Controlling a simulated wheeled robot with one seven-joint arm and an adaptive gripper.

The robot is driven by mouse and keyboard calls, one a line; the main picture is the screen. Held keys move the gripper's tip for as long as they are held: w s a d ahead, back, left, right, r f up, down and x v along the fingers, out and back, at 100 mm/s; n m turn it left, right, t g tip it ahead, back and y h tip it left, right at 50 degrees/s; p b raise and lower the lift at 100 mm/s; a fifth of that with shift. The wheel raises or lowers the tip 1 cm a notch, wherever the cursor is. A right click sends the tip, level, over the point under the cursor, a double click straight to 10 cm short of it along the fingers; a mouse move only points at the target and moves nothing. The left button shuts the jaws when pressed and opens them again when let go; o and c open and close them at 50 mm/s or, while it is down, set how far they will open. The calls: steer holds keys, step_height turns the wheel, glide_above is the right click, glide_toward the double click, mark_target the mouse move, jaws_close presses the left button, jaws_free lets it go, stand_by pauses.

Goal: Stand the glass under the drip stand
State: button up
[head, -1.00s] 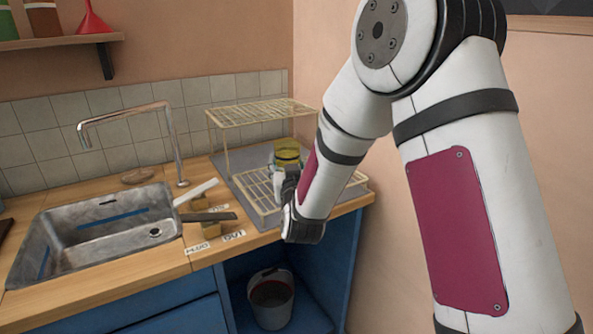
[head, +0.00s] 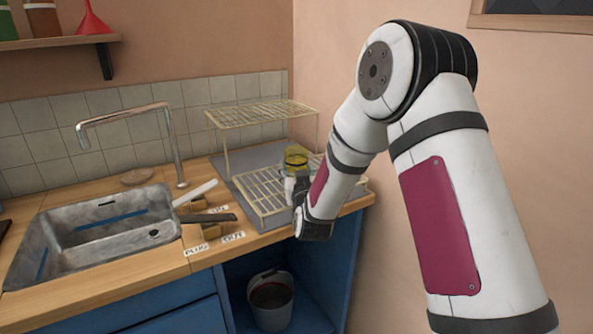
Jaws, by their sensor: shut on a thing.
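A yellow-tinted clear glass (head: 296,158) is held upright at the right end of the pale wire rack. My gripper (head: 297,178) is shut on the glass; my arm's end hides part of the jaws and the glass's lower part. The two-level wire rack (head: 262,112), which looks like the drip stand, stands on a grey mat on the counter. The glass appears below the level of its upper shelf, near the right post. I cannot tell whether the glass touches the lower grid.
A steel sink (head: 95,232) with a tall tap (head: 172,140) is at left. Wooden blocks with dark and pale handles (head: 208,217) lie beside it, near paper labels (head: 233,237). A bucket (head: 271,301) stands in the open cupboard below. A wall is close at right.

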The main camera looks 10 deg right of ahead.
steer(key=shift+f, duration=0.1)
steer(key=o, duration=1.4)
steer(key=shift+o, duration=0.2)
steer(key=s, duration=1.2)
steer(key=shift+a, duration=0.45)
steer(key=shift+r, duration=0.2)
